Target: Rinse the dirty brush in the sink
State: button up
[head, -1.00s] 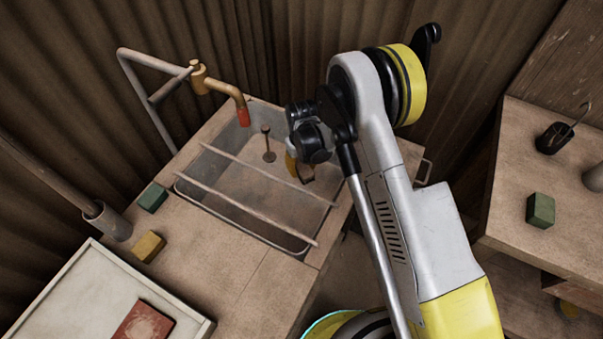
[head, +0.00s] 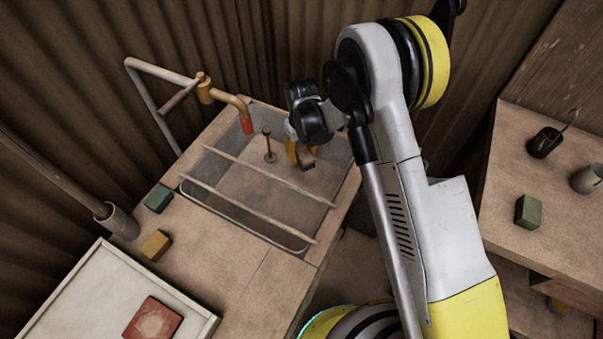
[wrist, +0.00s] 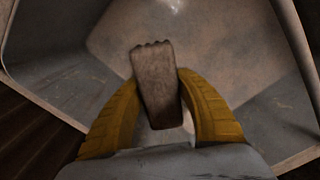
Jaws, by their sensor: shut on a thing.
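My gripper (head: 303,158) is over the far right part of the sink (head: 320,228). In the wrist view its two yellow fingers (wrist: 163,105) are shut on a brownish brush (wrist: 155,75). The brush also shows as a small dark piece (head: 308,165) below the fingers in the head view. The sink basin (wrist: 215,50) lies below it in the wrist view; I cannot tell the exact height above its floor. A brass tap (head: 225,98) with a red tip stands at the sink's far left corner, to the left of my gripper. No water stream shows.
Two thin rails (head: 245,203) cross the sink. An upright pin (head: 268,146) stands in the basin near my gripper. Green (head: 158,198) and yellow blocks (head: 155,245) lie left of the sink. A white tray (head: 75,290) holds a red tile (head: 152,320). A side counter (head: 560,200) stands right.

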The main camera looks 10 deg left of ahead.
aim_at(302, 149)
jog(key=shift+r+p, duration=2)
jog(key=shift+r, duration=2.4)
jog(key=shift+r+p, duration=0.9)
jog(key=shift+r, duration=1.1)
